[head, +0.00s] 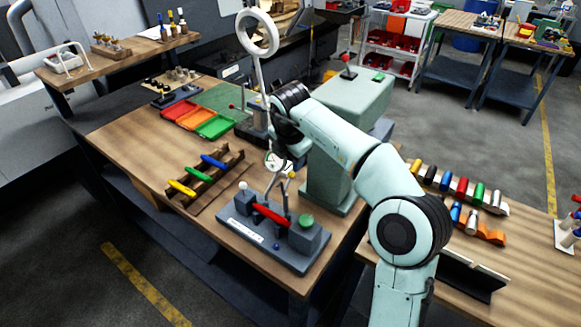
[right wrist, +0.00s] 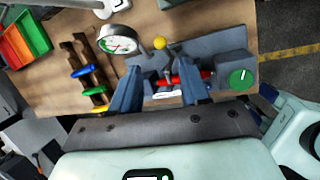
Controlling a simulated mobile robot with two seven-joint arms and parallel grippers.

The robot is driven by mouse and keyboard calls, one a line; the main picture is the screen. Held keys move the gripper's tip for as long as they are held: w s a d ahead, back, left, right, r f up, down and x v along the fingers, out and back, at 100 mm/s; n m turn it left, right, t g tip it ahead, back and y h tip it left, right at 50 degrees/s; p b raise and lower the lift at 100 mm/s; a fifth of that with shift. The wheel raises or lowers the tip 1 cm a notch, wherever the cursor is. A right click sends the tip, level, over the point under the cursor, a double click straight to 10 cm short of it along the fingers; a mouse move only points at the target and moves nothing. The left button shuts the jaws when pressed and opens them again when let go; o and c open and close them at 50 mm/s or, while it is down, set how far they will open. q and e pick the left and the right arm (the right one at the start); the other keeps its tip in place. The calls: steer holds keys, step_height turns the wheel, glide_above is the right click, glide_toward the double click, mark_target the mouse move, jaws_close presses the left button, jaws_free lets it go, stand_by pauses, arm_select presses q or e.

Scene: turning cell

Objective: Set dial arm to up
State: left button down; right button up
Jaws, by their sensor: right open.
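The dial gauge (head: 276,161) has a white round face and stands above a grey fixture (head: 240,222) near the bench's front edge. It shows larger in the right wrist view (right wrist: 115,38), upper left of the fingers. A thin arm with a yellow ball (head: 292,175) is beside it; this ball also shows in the wrist view (right wrist: 159,43). The arm's exact tilt is hard to tell. My right gripper (right wrist: 160,86) is open and empty above the fixture; its fingers are mostly hidden in the head view. The yellow ball appears beyond the fingertips, with no visible contact. My left gripper is out of view.
A rack with coloured handles (head: 213,183) lies left. Red, orange and green trays (head: 197,117) stand behind. A ring lamp (head: 257,33) rises near my right arm.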

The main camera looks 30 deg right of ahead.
steer(key=shift+v, duration=1.75)
